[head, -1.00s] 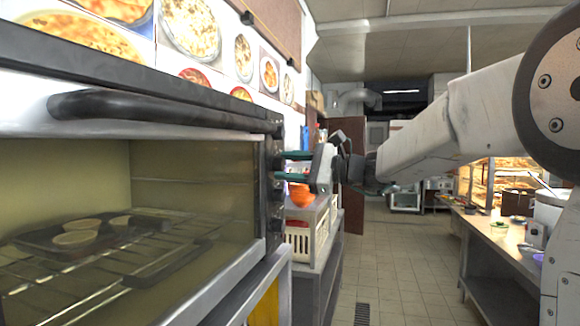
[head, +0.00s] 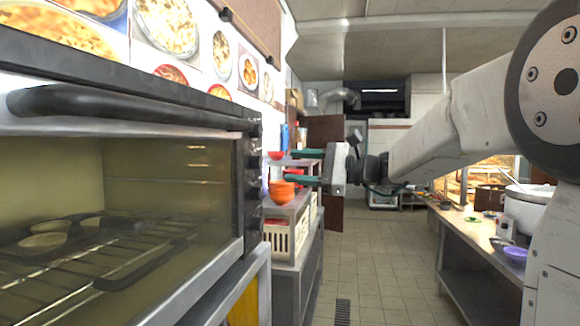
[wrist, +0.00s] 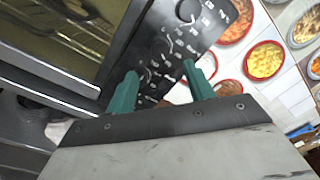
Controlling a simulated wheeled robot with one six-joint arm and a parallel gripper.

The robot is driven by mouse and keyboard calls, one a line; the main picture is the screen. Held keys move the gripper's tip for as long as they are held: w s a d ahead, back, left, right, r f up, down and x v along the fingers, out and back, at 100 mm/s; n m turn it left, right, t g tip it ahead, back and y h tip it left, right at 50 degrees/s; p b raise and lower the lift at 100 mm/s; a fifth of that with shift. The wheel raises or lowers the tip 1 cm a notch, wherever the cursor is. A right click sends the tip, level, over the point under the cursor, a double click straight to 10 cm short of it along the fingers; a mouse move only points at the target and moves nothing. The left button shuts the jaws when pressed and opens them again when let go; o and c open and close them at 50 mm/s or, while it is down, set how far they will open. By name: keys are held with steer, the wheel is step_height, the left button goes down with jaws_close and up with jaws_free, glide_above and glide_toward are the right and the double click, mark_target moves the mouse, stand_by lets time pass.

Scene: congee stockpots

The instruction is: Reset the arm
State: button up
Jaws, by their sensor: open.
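My gripper (head: 300,167) is held out level in the head view, its two green fingers pointing left and spread apart with nothing between them. It is a little to the right of the oven's control panel (head: 253,190). In the wrist view, my gripper (wrist: 157,85) shows both green fingers apart in front of the black panel with white markings (wrist: 175,40). The oven (head: 150,185) fills the left of the head view, with its glass front and dark bar handle (head: 130,103). A tray with small round pastries (head: 45,240) is visible inside.
Orange bowls (head: 282,192) and a cream crate (head: 285,238) stand on a shelf behind my gripper. A counter (head: 480,235) with a large pot (head: 528,207) and a purple bowl (head: 515,253) is at right. The tiled aisle (head: 385,260) between is clear.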

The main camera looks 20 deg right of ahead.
stand_by(0.4)
steer(key=s+a+f+n+g+h, duration=0.3)
steer(key=s+f+n+g, duration=0.1)
steer(key=s+f, duration=0.45)
steer(key=s+a+f+n+g+h, duration=0.2)
steer(key=s+f+n+g+h, duration=0.15)
steer(key=s+f, duration=0.5)
steer(key=s+d+f+n+g+h, duration=0.1)
steer(key=s+f+n+h, duration=0.3)
steer(key=s, duration=0.4)
steer(key=s+f+n+g+h, duration=0.1)
steer(key=s+f+n+h, duration=0.3)
steer(key=s, duration=0.4)
steer(key=shift+d+f, duration=0.35)
steer(key=shift+f, duration=0.45)
steer(key=shift+g, duration=0.25)
